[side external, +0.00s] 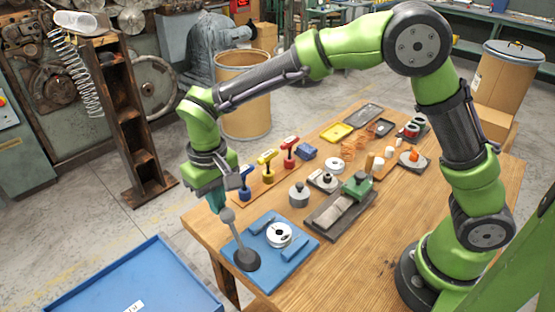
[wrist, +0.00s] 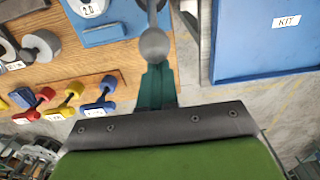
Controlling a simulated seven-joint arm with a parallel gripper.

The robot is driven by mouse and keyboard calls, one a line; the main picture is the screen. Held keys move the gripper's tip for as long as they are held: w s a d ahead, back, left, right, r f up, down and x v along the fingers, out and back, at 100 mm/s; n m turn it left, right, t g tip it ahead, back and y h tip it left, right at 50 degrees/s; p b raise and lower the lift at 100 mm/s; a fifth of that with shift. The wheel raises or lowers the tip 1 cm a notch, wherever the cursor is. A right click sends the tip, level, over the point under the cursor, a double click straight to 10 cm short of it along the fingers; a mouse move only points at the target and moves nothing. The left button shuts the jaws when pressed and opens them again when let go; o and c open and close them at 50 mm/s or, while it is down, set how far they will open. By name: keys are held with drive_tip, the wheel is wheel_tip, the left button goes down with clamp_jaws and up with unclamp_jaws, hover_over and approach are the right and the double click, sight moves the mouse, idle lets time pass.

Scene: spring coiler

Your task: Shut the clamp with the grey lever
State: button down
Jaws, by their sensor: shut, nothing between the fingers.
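The clamp is a blue plate (side external: 298,254) near the table's front left corner, with a round dark grey base (side external: 246,260) on it. Its grey lever (side external: 233,236) stands up from that base, leaning a little left, with a ball knob (side external: 226,215) on top. A white ring-shaped part (side external: 279,235) sits on the plate. My gripper (side external: 216,205) has teal fingers, shut and empty, just behind and left of the knob. In the wrist view the fingertips (wrist: 157,70) appear right by the knob (wrist: 154,45); I cannot tell whether they touch.
Blue, yellow and red-handled toggle clamps (side external: 268,165) stand on a wooden strip behind. Several metal parts and a green-topped block (side external: 357,185) lie to the right. A blue KIT tray (side external: 130,285) is at the front left, below the table. A coil spring stand (side external: 130,125) rises at the left.

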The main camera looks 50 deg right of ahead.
sight(231, 216)
drive_tip(key=shift+s+r, duration=0.2)
drive_tip(key=shift+s, duration=0.75)
drive_tip(key=shift+s+r, duration=0.2)
drive_tip(key=shift+s, duration=0.65)
drive_tip(key=shift+s, duration=0.85)
drive_tip(key=shift+s, duration=0.8)
